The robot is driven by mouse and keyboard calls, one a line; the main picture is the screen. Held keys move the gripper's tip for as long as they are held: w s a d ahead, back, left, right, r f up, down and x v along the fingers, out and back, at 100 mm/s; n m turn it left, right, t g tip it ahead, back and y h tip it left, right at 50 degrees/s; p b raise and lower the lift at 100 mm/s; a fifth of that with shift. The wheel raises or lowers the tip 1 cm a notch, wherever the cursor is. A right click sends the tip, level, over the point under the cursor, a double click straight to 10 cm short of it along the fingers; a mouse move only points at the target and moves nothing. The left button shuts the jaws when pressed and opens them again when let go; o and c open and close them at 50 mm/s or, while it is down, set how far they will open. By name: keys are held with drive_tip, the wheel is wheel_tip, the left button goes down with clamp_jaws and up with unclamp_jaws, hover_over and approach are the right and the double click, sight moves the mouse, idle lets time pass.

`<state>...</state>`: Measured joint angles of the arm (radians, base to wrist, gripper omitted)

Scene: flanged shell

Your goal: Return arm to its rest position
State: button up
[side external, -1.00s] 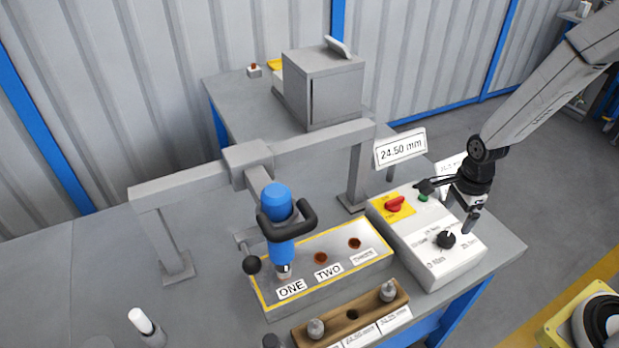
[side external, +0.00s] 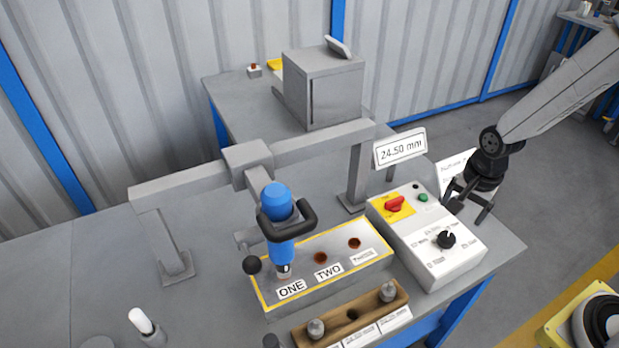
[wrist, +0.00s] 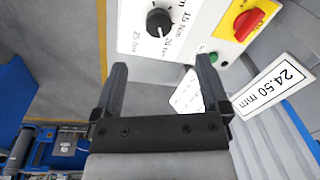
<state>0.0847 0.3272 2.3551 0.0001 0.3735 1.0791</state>
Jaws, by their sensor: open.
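My gripper (side external: 468,206) is at the right of the bench in the side view, beside the right edge of the white control box (side external: 455,262). Its two fingers are spread with nothing between them, and they also show apart in the wrist view (wrist: 155,85). The box carries a red switch on a yellow plate (side external: 394,204), a green button (side external: 423,197) and a black knob (side external: 446,240). In the wrist view the knob (wrist: 159,20) and red switch (wrist: 248,24) lie beyond the fingers.
A blue tool (side external: 278,225) hangs from a grey gantry (side external: 180,184) over a yellow-edged block labelled ONE and TWO (side external: 268,297). A 24.50 mm sign (side external: 400,148) stands behind the box. A wooden rack (side external: 375,312) sits in front. Open floor (side external: 545,235) lies to the right.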

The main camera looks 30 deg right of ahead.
drive_tip(key=s+a+r+n+t, duration=0.1)
drive_tip(key=s+r+n, duration=0.3)
drive_tip(key=n, duration=0.9)
drive_tip(key=shift+a+r+t, duration=0.3)
drive_tip(key=shift+a+r, duration=0.35)
drive_tip(key=shift+a, duration=0.2)
